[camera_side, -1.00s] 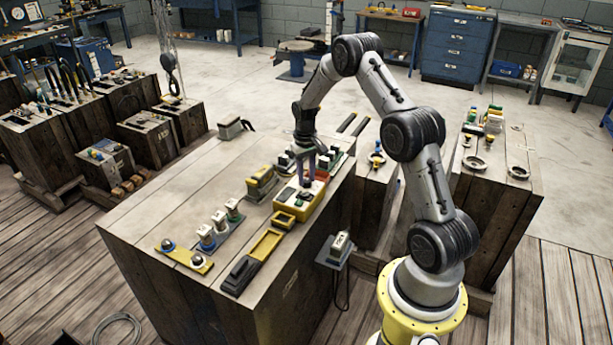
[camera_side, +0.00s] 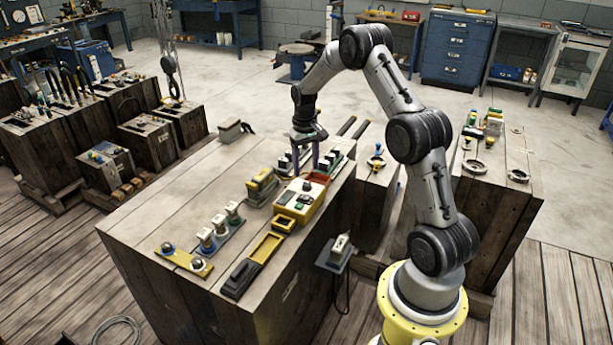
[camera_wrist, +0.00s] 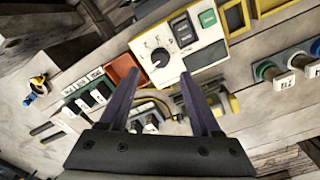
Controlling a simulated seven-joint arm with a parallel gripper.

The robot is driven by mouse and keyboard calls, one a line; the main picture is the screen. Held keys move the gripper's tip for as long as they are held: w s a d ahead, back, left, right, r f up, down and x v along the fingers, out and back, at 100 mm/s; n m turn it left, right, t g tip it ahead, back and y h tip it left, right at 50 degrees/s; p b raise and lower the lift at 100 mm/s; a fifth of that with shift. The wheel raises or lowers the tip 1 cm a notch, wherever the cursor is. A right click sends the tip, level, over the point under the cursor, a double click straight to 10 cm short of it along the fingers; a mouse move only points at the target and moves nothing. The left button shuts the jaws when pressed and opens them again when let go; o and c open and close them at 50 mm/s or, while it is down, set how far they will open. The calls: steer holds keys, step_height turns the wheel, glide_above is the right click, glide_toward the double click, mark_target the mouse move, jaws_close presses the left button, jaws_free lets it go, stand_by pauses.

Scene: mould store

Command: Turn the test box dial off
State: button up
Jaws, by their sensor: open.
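The test box (camera_side: 299,205) is a yellow case with a pale face on the wooden bench top. In the wrist view its face (camera_wrist: 150,44) carries a round black dial (camera_wrist: 160,57), a black switch (camera_wrist: 184,30) and a green panel (camera_wrist: 208,18). The dial's setting is too small to read surely. My gripper (camera_side: 307,166) is raised near the far end of the box, clear of its face. In the wrist view its two fingers (camera_wrist: 160,73) are apart with nothing between them, on the near side of the dial.
An orange-red bin (camera_wrist: 125,72) and a green-based switch row (camera_wrist: 88,92) lie beside the box. A yellow tray (camera_side: 267,246), a yellow-topped block (camera_side: 262,183) and several capped posts stand along the bench.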

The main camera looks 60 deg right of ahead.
step_height(320, 180, up, 8)
steer(key=shift+r, duration=0.25)
steer(key=shift+a, duration=0.1)
step_height(320, 180, up, 4)
glide_above(305, 184)
steer(key=w+a, duration=0.2)
steer(key=a+r+n+t+h, duration=0.1)
steer(key=a+r+n+t, duration=0.1)
steer(key=a+r, duration=0.5)
steer(key=s+a+r+n+t, duration=0.2)
steer(key=s+a+r, duration=0.45)
steer(key=a, duration=0.25)
steer(key=s+a+r+n+t, duration=0.2)
steer(key=s+a, duration=0.6)
steer(key=s, duration=0.3)
steer(key=s+a+f+y, duration=0.1)
steer(key=s+a+f, duration=0.1)
steer(key=s+f, duration=0.5)
steer(key=shift+s+a+n, duration=0.3)
steer(key=shift+s+n, duration=0.1)
steer(key=shift+s, duration=0.4)
